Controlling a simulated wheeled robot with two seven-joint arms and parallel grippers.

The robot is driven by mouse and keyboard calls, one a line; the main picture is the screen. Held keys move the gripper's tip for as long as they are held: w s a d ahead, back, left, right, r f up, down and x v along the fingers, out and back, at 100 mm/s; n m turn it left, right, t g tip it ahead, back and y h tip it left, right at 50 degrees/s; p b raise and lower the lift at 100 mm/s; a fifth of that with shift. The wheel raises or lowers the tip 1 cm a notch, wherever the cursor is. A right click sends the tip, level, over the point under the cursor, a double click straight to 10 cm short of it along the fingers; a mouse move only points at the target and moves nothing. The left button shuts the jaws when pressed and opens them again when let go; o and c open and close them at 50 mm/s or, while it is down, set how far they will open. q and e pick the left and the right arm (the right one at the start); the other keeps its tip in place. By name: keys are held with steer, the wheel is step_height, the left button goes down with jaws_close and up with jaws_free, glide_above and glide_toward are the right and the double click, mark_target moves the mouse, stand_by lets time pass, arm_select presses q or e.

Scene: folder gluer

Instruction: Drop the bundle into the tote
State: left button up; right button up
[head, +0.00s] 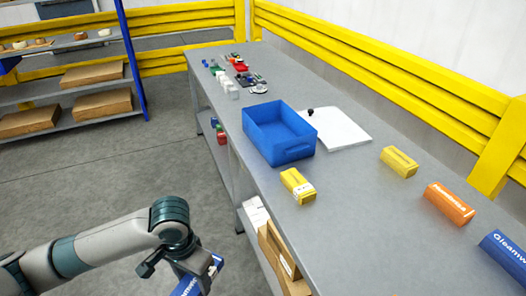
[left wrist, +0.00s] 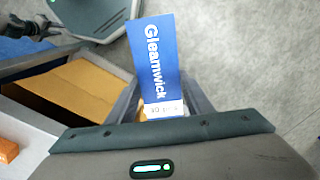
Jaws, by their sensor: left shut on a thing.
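The bundle (head: 204,277) is blue, flat-sided and printed "Gleamwick", with a white band at its lower end in the left wrist view (left wrist: 155,55). My left gripper (head: 194,270) is shut on it, low over the floor in front of the bench. In the left wrist view the fingers close on its banded end and hide part of it. The blue tote (head: 296,154) stands on the bench, up and right of the gripper and well apart from it. The part of its inside that shows looks empty. A dark jointed part at the left wrist view's upper left may be my right gripper.
On the grey bench (head: 350,237) stand a banded yellow bundle (head: 298,186), a yellow carton (head: 398,162), an orange carton (head: 450,204) and a blue carton (head: 508,256). Cardboard boxes (head: 283,262) sit under the bench edge.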

mark_target(186, 287)
arm_select(q)
steer(key=n, duration=0.1)
steer(key=s+f+n, duration=0.1)
steer(key=n, duration=0.1)
steer(key=s+a+f+n, duration=0.1)
steer(key=shift+a+f+n, duration=0.1)
steer(key=shift+f+n, duration=0.15)
steer(key=shift+n, duration=0.05)
steer(key=shift+w+a, duration=0.1)
